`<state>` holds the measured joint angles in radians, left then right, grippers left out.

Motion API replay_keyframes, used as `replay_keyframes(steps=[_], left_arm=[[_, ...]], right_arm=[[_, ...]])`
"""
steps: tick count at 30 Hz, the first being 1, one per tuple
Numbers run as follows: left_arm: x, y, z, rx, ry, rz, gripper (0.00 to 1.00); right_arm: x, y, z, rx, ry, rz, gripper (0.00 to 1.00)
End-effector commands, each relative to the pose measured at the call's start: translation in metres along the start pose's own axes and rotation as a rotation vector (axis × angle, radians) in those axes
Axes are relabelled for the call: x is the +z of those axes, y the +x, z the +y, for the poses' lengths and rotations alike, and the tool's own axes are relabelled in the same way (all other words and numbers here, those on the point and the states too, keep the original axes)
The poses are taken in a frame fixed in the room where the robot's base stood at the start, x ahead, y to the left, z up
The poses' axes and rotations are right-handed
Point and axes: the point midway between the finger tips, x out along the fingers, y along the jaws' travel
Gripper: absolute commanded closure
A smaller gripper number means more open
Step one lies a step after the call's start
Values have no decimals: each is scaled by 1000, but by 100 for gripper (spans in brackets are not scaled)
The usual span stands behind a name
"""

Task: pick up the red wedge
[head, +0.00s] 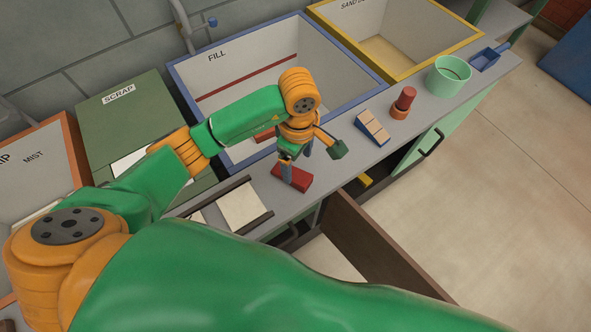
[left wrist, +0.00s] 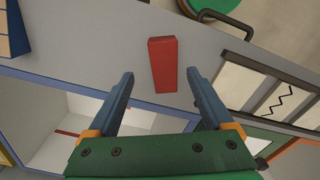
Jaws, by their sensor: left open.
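The red wedge (head: 297,180) lies on the grey counter, near its front edge. In the left wrist view the red wedge (left wrist: 163,64) shows whole, its long side running up the picture. My left gripper (head: 296,166) is over it in the head view, and its fingers hide part of it. In the left wrist view the left gripper (left wrist: 160,76) is open, with one blue finger to each side of the wedge's lower end. I see no finger touching it. My right gripper is not in view.
The blue-rimmed FILL bin (head: 180,70) lies behind.

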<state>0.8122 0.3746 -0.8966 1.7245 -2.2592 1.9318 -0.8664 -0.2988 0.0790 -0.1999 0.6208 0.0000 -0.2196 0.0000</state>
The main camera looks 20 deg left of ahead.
Motion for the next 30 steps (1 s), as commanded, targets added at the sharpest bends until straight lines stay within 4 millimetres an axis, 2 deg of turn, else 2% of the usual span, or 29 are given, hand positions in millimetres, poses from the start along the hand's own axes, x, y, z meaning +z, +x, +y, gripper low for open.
replay_keyframes(steps=[1,4,7,10,15,17,24,25,30], left_arm=[[1,3,-3,-6,-1,-2,15],[1,22,-7,-9,-2,-3,15],[1,43,-7,-5,-2,-3,15],[1,52,-6,-2,0,-2,15],[1,53,-6,0,0,-2,15],[1,52,-6,0,0,-2,29],[1,52,-6,0,0,-2,93],[1,52,-6,0,0,-2,100],[1,52,-6,1,0,-2,100]], right_arm=[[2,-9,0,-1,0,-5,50],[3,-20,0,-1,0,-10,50],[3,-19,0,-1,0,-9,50],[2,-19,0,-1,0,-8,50],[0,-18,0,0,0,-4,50],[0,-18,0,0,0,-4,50],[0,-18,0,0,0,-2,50],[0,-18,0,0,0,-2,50],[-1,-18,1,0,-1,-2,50]])
